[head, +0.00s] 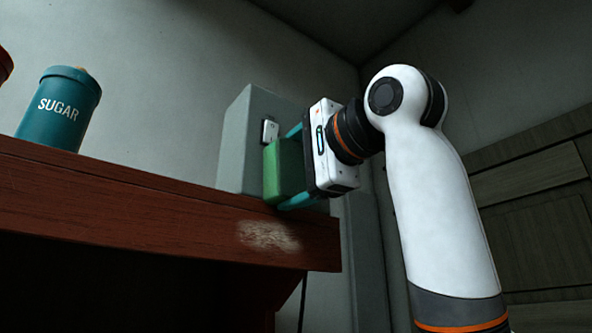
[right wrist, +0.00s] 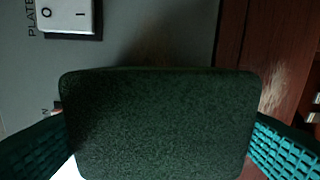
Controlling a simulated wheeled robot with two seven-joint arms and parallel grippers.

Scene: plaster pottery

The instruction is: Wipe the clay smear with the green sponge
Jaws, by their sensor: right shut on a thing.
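The green sponge (head: 284,172) is held between the teal fingers of my right gripper (head: 291,166), which is shut on it. In the head view the sponge is above the wooden top's right end, in front of a grey box; I cannot tell whether it touches either. The clay smear (head: 268,236) is a pale, rough patch on the front edge of the dark red wooden top, below the sponge. In the right wrist view the sponge (right wrist: 160,125) fills the middle, and the smear (right wrist: 274,88) shows to its right, clear of it. My left gripper is not in view.
The grey box (head: 246,140) with a white rocker switch (head: 270,131) stands on the wooden top (head: 150,208), close behind the sponge. A teal SUGAR canister (head: 60,108) stands at the left, beside part of a red object (head: 4,66). The front edge between is clear.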

